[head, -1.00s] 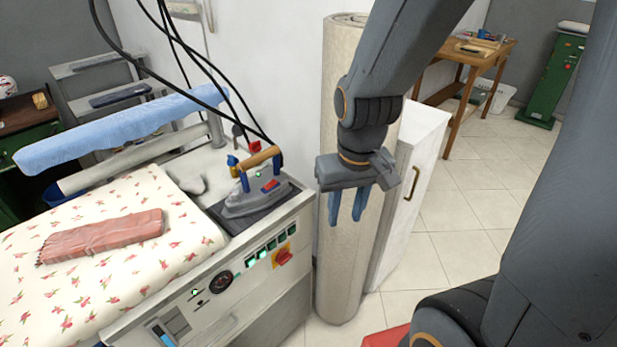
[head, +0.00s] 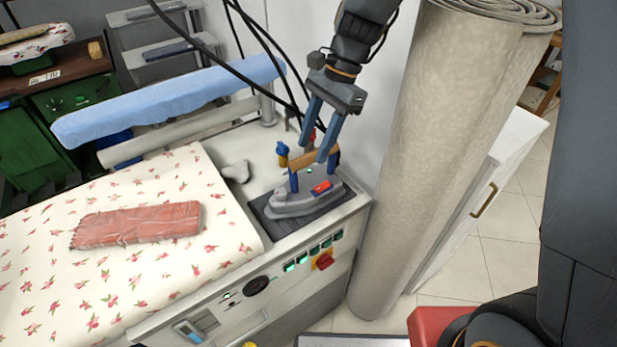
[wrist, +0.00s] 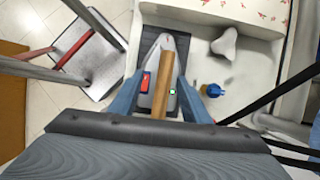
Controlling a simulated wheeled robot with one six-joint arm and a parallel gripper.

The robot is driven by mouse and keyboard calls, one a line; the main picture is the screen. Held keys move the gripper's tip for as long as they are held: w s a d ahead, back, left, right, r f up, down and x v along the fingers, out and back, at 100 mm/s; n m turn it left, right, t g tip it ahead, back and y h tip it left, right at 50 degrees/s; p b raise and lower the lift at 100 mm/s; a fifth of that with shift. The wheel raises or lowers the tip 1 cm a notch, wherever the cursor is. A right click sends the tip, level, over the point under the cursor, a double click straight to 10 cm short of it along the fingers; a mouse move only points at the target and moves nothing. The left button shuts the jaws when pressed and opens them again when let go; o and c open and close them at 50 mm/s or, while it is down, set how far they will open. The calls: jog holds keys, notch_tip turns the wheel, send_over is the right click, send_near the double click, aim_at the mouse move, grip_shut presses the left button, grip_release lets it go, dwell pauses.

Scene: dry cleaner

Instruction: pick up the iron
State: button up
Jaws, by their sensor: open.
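The iron (head: 292,203) sits on a dark rest at the right end of the ironing station. It has a grey body, a wooden handle (head: 301,161) and a red switch. My gripper (head: 318,156) is open, pointing down, with its blue fingers at the handle. In the wrist view, the iron (wrist: 165,50) and its wooden handle (wrist: 160,98) lie between the spread fingers of my gripper (wrist: 155,88). The head view does not show clearly whether a finger touches the handle.
A folded red cloth (head: 137,226) lies on the flowered ironing cover (head: 60,275). Black cables (head: 262,45) hang beside my arm. A blue padded arm (head: 170,100) spans behind the board. A rolled carpet (head: 440,140) stands to the right. A blue-and-yellow fitting (wrist: 213,90) is beside the iron.

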jog(key=shift+w+a+f, duration=0.15)
jog(key=shift+f, duration=0.25)
jog(key=shift+w+f+b, duration=0.2)
jog(key=shift+f+b, duration=0.2)
jog(key=shift+b, duration=0.05)
jog(key=p, duration=0.3)
send_over(301, 186)
jog(key=shift+s+f, duration=0.15)
jog(key=shift+f, duration=3.25)
grip_shut()
jog(key=shift+r, duration=0.1)
